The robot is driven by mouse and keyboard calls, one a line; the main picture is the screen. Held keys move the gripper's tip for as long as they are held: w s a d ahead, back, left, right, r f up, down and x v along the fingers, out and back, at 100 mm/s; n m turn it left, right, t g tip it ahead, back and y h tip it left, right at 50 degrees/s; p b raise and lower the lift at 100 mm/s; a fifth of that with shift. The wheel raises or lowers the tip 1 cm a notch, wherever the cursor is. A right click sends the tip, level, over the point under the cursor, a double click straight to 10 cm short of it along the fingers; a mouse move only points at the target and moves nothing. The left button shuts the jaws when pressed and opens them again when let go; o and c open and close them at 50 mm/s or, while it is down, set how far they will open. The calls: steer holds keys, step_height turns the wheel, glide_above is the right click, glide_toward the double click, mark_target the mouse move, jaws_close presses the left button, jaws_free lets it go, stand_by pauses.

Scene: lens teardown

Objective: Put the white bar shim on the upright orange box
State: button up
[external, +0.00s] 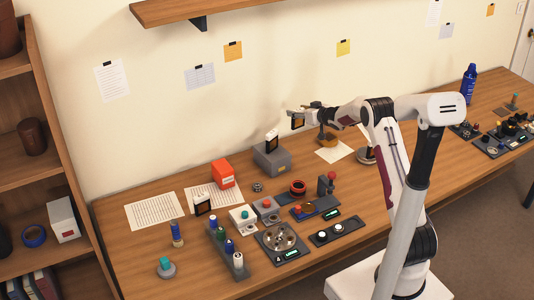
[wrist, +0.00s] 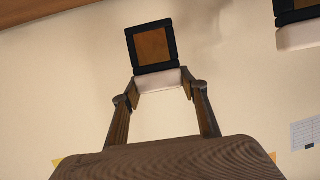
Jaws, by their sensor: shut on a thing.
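My gripper (wrist: 160,90) is shut on a black-framed square piece (wrist: 152,47) with a brown pane and a white bar-like base (wrist: 158,82). The fingers grip it by the white base. In the external view my gripper (external: 304,117) holds this piece (external: 297,123) in the air, above and right of the grey box. The orange box (external: 222,174) stands upright on the table, left of the grey box and well apart from my gripper. I cannot tell a separate loose white bar shim from the white base.
A similar black-framed piece (external: 272,141) sits on the grey box (external: 270,160); another (external: 203,205) stands on the table. One also shows in the wrist view (wrist: 298,25). Switch boxes, a round dial unit (external: 279,238) and a bottle rack (external: 229,250) crowd the front. A wall shelf (external: 190,10) hangs above.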

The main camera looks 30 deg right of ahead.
steer(key=shift+a, duration=0.1)
steer(key=s+a+r+n+y, duration=0.1)
steer(key=s+a+r, duration=0.1)
steer(key=a, duration=1)
steer(key=s+a+r+n+y, duration=0.1)
steer(key=a+r, duration=0.3)
steer(key=a, duration=0.9)
steer(key=s+a+r+n+y, duration=0.1)
steer(key=s+a+r, duration=0.1)
steer(key=a, duration=1)
steer(key=shift+s+a+r+g+y, duration=0.4)
steer(key=shift+s, duration=0.15)
steer(key=shift+f, duration=0.1)
step_height(320, 180, down, 6)
steer(key=shift+f, duration=0.15)
